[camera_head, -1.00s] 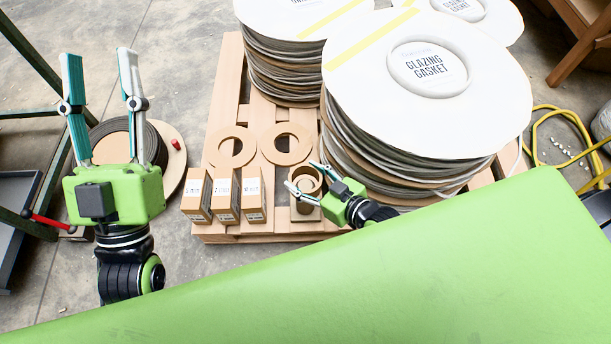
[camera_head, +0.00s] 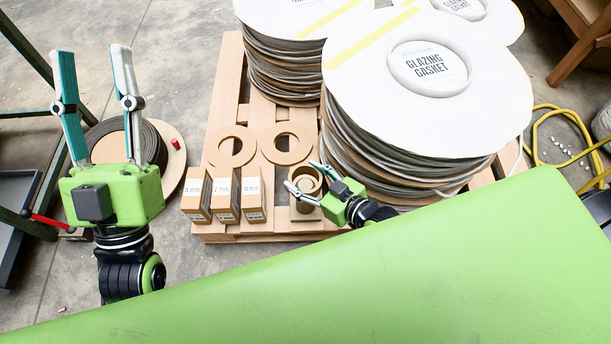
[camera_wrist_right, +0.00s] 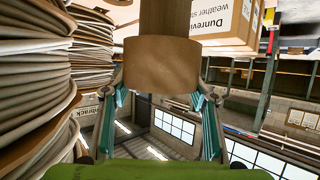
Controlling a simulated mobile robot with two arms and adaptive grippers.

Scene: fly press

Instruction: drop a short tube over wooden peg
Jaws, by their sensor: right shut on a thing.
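My right gripper (camera_head: 304,192) is at the front of the pallet, with its fingertips on both sides of a short tan cardboard tube (camera_wrist_right: 162,66). The tube's round open end (camera_head: 308,180) faces up in the head view. In the right wrist view, which is upside down, a darker brown wooden peg (camera_wrist_right: 165,18) runs from the top edge to the tube's rim, in line with it. The peg is narrower than the tube. I cannot tell how far it is inside. My left gripper (camera_head: 91,50) is open and empty, raised at the left.
Several small boxes (camera_head: 226,200) stand just left of the tube. Two flat cardboard rings (camera_head: 233,134) lie behind them on the wooden pallet (camera_head: 222,100). Stacks of gasket reels (camera_head: 350,75) rise close behind and right. A dark coil (camera_head: 113,140) lies on the floor left.

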